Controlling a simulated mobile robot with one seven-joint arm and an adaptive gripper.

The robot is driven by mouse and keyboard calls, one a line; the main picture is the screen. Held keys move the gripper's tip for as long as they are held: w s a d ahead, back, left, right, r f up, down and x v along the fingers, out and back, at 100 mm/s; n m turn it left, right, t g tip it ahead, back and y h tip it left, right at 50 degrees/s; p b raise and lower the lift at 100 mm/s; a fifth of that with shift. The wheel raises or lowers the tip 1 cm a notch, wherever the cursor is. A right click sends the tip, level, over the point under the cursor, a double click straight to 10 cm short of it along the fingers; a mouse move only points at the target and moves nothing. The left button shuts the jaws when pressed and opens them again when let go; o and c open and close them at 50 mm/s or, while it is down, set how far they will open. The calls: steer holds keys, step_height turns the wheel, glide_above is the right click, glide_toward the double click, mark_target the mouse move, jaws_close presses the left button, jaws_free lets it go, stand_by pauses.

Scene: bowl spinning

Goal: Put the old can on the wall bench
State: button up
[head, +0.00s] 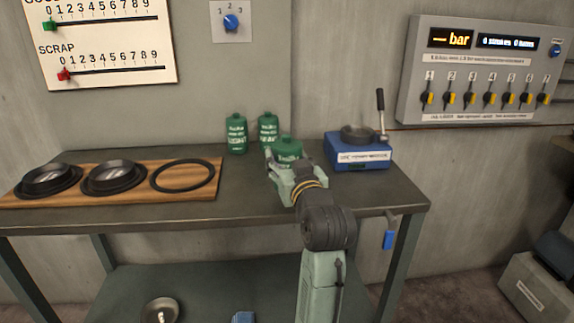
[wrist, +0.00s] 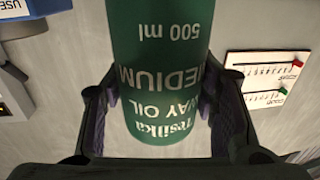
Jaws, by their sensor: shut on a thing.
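My gripper (head: 287,164) is shut on a green can (head: 286,147) over the back right part of the wall bench (head: 245,205). In the wrist view this can (wrist: 160,70) sits between both fingers, and its upside-down label reads "WAY OIL MEDIUM 500 ml". I cannot tell whether its base touches the bench top. Two similar green cans stand upright at the back of the bench, one on the left (head: 236,134) and one just behind the held can (head: 267,127). No marking I can read tells which can is the old one.
A blue device (head: 358,155) with a black dish and lever stands close right of the gripper. A wooden board (head: 135,193) with black rings and dishes covers the bench's left. Bare bench top lies between. A lower shelf (head: 200,290) holds a dish. A gauge panel (head: 485,75) hangs right.

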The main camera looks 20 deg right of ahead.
mark_target(287, 165)
steer(key=shift+w+d, duration=0.25)
steer(key=shift+w, duration=0.4)
steer(key=shift+w+d+f+p, duration=0.1)
steer(key=shift+w+f+p, duration=0.15)
steer(key=shift+f, duration=0.4)
steer(key=shift+w+d+f+p, duration=0.1)
steer(key=shift+f+p, duration=0.1)
steer(key=shift+f, duration=0.4)
steer(key=shift+a+f, duration=0.1)
steer(key=shift+f, duration=0.4)
steer(key=shift+f, duration=0.15)
steer(key=o, duration=1.7)
steer(key=shift+c, duration=0.2)
